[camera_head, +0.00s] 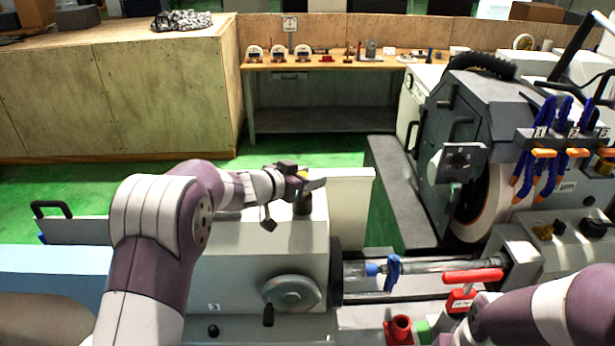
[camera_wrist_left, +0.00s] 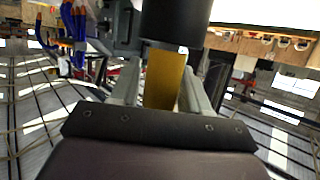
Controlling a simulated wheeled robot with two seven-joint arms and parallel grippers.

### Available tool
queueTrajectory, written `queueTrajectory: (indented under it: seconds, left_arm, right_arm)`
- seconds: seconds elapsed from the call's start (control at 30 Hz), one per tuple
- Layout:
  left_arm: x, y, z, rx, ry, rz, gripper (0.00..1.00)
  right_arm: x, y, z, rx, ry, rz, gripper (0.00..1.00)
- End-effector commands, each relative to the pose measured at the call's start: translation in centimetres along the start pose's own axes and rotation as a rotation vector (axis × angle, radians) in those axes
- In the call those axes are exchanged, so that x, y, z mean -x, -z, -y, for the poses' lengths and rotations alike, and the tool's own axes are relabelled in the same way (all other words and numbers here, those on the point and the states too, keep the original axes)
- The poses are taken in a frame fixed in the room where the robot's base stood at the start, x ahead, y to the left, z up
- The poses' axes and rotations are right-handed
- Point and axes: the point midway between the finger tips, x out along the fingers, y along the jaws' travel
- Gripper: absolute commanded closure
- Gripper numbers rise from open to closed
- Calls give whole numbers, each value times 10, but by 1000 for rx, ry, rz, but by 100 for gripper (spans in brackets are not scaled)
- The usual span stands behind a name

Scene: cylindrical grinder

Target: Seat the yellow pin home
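The yellow pin (camera_wrist_left: 165,80) shows in the left wrist view as a plain yellow shaft, its far end meeting a dark cylinder (camera_wrist_left: 174,22). Whether it sits inside that cylinder, and how deep, is hidden. My left gripper (camera_wrist_left: 160,88) has one finger close on each side of the pin and appears shut on it. In the head view this gripper (camera_head: 303,181) is above the dark post (camera_head: 303,205) on the headstock, with only a speck of yellow showing. My right arm enters at the lower right; its gripper cannot be made out.
The grey headstock (camera_head: 255,260) carries a handwheel (camera_head: 291,293). A glass-like workpiece with a blue clamp (camera_head: 392,272) lies to its right, by a red-handled part (camera_head: 472,276). The grinding wheel housing (camera_head: 480,120) stands at right. A bench with gauges (camera_head: 330,62) is behind.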

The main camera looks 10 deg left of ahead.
Motion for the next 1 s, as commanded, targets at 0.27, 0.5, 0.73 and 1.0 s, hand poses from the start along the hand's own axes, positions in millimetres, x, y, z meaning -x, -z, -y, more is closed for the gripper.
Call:
queueTrajectory:
  seconds: [0.27,0.5,0.73,1.0]
  left_arm:
    - [0,0,0,0,0,1,35]
    - [28,-3,1,-2,4,-2,35]
    - [92,-2,1,-1,5,-2,35]
    - [127,0,0,0,1,-1,35]
  right_arm:
    - [0,0,0,0,0,0,100]
    - [-14,-2,0,0,0,0,100]
    - [-30,-4,0,0,0,0,100]
    - [-35,-4,0,0,0,0,100]
